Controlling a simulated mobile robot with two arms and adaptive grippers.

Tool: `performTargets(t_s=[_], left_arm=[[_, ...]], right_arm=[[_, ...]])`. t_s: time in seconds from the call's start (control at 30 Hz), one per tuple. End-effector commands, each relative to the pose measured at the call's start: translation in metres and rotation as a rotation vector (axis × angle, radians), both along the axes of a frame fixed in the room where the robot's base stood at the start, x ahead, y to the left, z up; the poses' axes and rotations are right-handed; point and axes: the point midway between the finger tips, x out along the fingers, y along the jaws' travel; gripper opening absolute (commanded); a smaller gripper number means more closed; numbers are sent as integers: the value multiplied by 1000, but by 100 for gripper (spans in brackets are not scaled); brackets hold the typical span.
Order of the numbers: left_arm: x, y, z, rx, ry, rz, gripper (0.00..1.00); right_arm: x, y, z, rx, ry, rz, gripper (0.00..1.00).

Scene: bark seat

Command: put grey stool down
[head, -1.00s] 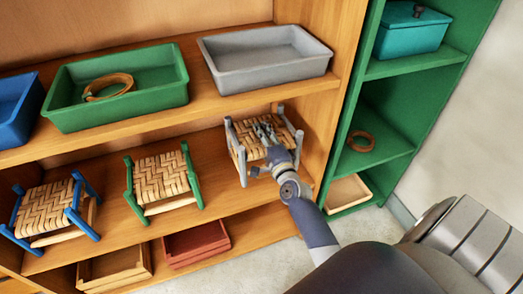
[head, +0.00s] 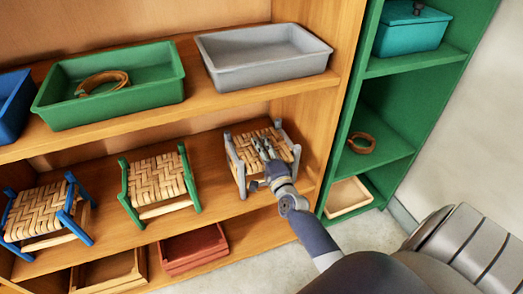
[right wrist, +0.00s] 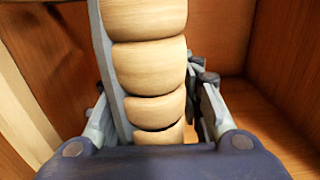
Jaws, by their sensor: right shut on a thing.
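The grey stool (head: 242,148) has grey legs and a woven tan seat. It is upright at the right end of the middle shelf (head: 205,222) in the head view. Its feet look on or very close to the board; I cannot tell for sure. My right gripper (head: 265,150) is shut on the stool's seat from the front. In the right wrist view the woven seat strands and a grey rail of the stool (right wrist: 145,70) lie between the fingers. The stool's far side is hidden there. My left gripper is not in view.
A green stool (head: 157,178) and a blue stool (head: 38,210) stand to the left on the same shelf. A grey tray (head: 263,57) and a green tray (head: 110,90) are on the shelf above. The shelf's side panel is close on the right.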

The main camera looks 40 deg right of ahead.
Motion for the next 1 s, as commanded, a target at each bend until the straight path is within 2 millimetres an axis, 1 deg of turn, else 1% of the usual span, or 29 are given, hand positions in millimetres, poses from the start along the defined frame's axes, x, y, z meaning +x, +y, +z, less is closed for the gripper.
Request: performTargets(t_s=[0.27,0.47,0.5,0.53,0.57,1.0], left_arm=[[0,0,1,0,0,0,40],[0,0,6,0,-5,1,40],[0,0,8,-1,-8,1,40],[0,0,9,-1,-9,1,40],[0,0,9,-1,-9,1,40],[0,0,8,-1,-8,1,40]], right_arm=[[0,-1,2,-1,-4,-1,0],[0,-1,-1,-1,-4,-1,0],[0,0,-2,0,0,0,43],[0,0,-2,0,0,0,50],[0,0,-2,0,0,0,54],[0,0,0,0,0,0,54]])
